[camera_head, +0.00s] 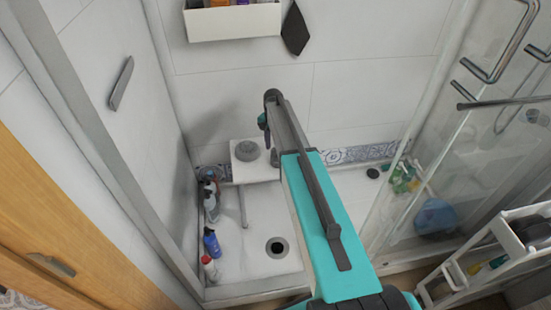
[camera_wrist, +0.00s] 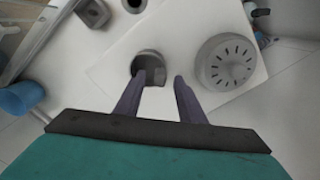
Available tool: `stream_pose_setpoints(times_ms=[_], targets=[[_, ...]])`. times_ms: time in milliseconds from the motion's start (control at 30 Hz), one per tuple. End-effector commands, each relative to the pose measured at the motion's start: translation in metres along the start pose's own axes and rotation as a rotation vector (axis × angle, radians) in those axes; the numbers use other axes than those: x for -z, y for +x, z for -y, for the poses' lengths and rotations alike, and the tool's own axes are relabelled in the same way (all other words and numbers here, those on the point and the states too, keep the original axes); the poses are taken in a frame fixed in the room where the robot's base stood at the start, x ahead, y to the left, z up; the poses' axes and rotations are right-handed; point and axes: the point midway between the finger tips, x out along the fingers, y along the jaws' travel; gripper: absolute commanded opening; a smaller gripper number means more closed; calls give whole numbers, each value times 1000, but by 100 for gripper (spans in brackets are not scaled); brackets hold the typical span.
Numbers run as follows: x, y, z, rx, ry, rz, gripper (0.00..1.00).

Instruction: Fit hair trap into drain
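The drain (camera_head: 277,247) is a dark round hole with a grey rim in the white shower floor. A dark hole, likely the same drain, is cut off at the top edge of the wrist view (camera_wrist: 133,5). A small grey hollow cup (camera_wrist: 148,66) and a round grey slotted disc (camera_wrist: 226,62) sit on a white stool top (camera_wrist: 186,40). The disc also shows in the head view (camera_head: 247,150). I cannot tell which of them is the hair trap. My gripper (camera_wrist: 160,78) is open above the stool. Its left fingertip overlaps the cup; its right fingertip lies between cup and disc.
Several bottles (camera_head: 210,242) stand along the left shower wall. A white shelf (camera_head: 232,22) hangs on the back wall. The glass door (camera_head: 440,130) and a white cart (camera_head: 495,255) are at the right. The floor around the drain is clear.

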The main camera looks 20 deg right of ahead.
Motion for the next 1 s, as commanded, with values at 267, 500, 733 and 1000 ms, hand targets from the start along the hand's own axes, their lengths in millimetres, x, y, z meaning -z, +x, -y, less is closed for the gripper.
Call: stream_pose_setpoints(times_ms=[267,500,733,1000], targets=[[0,2,0,0,-1,0,36],[-1,2,0,0,-1,0,36],[-1,2,1,0,-1,0,7],[-1,2,1,0,-2,0,0]])
